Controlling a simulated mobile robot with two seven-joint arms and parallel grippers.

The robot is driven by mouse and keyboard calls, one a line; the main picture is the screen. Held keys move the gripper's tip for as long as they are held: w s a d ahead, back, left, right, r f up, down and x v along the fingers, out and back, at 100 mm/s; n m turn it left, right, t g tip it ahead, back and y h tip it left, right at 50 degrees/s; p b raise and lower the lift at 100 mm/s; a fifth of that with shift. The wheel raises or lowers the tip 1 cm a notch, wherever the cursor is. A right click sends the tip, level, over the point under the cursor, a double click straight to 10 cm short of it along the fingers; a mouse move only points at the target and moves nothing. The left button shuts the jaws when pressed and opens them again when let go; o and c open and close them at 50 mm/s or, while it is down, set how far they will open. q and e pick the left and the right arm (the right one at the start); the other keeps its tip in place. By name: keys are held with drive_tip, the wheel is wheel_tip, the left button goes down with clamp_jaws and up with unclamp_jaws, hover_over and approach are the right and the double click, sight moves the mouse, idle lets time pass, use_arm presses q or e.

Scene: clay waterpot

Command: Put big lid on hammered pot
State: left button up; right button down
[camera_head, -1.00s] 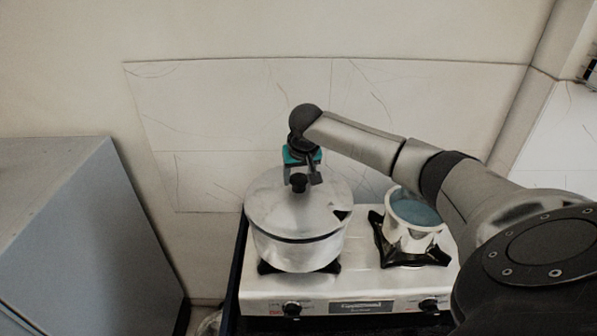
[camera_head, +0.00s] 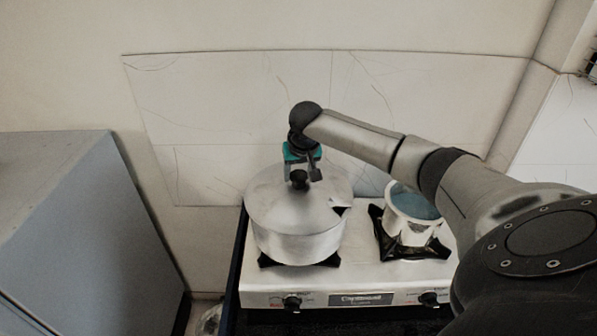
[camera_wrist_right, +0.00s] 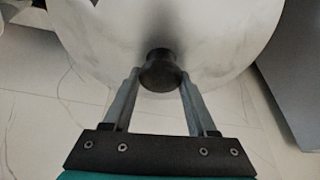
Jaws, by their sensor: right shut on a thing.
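The big lid (camera_head: 280,207) is silver with a black knob (camera_head: 299,180). It lies over the mouth of the hammered pot (camera_head: 298,248), which stands on the left burner. A dark notch shows at the lid's right edge. My right gripper (camera_head: 303,171) comes from behind and is shut on the knob. In the right wrist view the knob (camera_wrist_right: 161,72) sits between the two fingertips (camera_wrist_right: 160,82), with the lid (camera_wrist_right: 220,40) beyond. Whether the lid's hidden back edge touches the pot rim cannot be told. My left gripper is not in view.
The pots stand on a silver two-burner stove (camera_head: 375,280). A smaller metal pot (camera_head: 408,228) with a bluish inside stands on the right burner, below my right arm. A tiled wall (camera_head: 235,110) is close behind. A grey cabinet (camera_head: 75,220) stands at the left.

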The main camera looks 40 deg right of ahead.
drive_tip(key=shift+s+a+f+p, duration=0.1)
drive_tip(key=shift+f+p, duration=0.2)
idle(0.7)
drive_tip(key=shift+c, duration=0.6)
unclamp_jaws()
drive_tip(key=b+v, duration=0.1)
drive_tip(key=v, duration=1.4)
drive_tip(key=shift+r, duration=0.2)
